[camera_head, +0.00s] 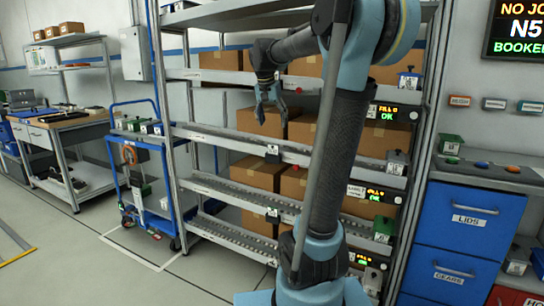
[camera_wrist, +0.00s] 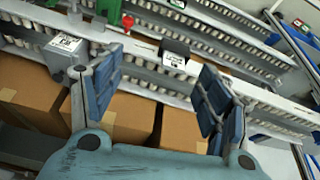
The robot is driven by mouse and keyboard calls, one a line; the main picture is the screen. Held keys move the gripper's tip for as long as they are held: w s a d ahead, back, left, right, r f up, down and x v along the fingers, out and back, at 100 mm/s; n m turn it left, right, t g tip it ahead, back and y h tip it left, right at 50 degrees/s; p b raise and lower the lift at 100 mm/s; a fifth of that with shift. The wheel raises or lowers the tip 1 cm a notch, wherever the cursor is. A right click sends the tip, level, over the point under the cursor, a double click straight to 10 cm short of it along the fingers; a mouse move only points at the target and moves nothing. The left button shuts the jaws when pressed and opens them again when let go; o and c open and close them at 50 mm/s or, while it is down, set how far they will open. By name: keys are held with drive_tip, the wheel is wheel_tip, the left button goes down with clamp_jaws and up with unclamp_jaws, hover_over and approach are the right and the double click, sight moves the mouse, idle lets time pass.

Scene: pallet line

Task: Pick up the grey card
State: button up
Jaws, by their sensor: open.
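My gripper (camera_head: 271,108) hangs in front of the flow rack, by the boxes on a middle level. In the wrist view my gripper (camera_wrist: 160,68) has its two blue fingers spread, with nothing held between them. A grey box with a white label (camera_wrist: 67,48) is left of the fingers in the wrist view. I cannot tell for sure which piece is the grey card.
Cardboard boxes (camera_wrist: 35,90) stand close behind the fingers. The rack's rail (camera_head: 240,143) and roller shelves surround my gripper. A blue trolley (camera_head: 150,185) stands left of the rack, and blue drawers (camera_head: 470,215) stand right.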

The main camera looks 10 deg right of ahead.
drive_tip(key=w+a+r+m, duration=0.1)
drive_tip(key=w+r, duration=0.2)
drive_tip(key=w, duration=0.3)
hover_over(273, 153)
drive_tip(key=shift+w+f, duration=0.1)
drive_tip(key=shift+f, duration=7.9)
drive_tip(key=c, duration=1)
